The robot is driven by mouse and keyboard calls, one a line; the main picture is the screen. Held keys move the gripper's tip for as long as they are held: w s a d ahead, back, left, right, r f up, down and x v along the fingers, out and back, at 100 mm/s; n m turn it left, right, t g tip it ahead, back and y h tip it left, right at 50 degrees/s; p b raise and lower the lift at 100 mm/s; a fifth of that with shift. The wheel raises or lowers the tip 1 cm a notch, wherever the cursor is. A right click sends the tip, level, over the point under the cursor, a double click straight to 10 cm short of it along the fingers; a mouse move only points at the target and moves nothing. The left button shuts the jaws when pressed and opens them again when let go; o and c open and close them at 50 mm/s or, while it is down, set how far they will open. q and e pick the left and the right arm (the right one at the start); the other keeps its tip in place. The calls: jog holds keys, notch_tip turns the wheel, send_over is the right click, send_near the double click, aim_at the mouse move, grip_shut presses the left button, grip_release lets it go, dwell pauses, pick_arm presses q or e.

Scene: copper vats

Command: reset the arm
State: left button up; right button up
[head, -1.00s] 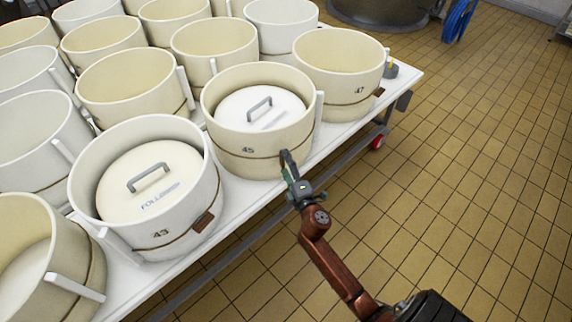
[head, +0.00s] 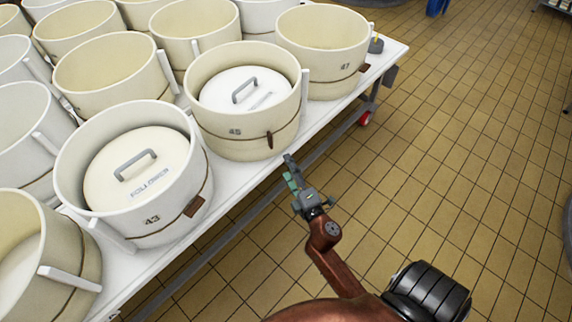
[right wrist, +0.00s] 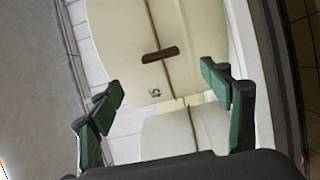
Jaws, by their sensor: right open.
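My right gripper (head: 293,178) is in the head view just off the front edge of the white table, in front of the cream vat marked 45 (head: 235,132). It holds nothing and stands apart from the vat. In the right wrist view my right gripper (right wrist: 168,105) has its two green-padded fingers spread wide. Beyond them is the vat marked 45 (right wrist: 180,80) with a brown tag (right wrist: 160,54) on its cord. My left gripper is not in view.
The white wheeled table (head: 215,188) carries several vats, among them 43 (head: 165,222) and 47 (head: 325,75). Vats 43 and 45 hold lids with grey handles. A grey object (head: 376,45) sits at the table's far corner. Tiled floor (head: 480,150) to the right is open.

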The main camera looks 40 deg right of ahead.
dwell(0.4)
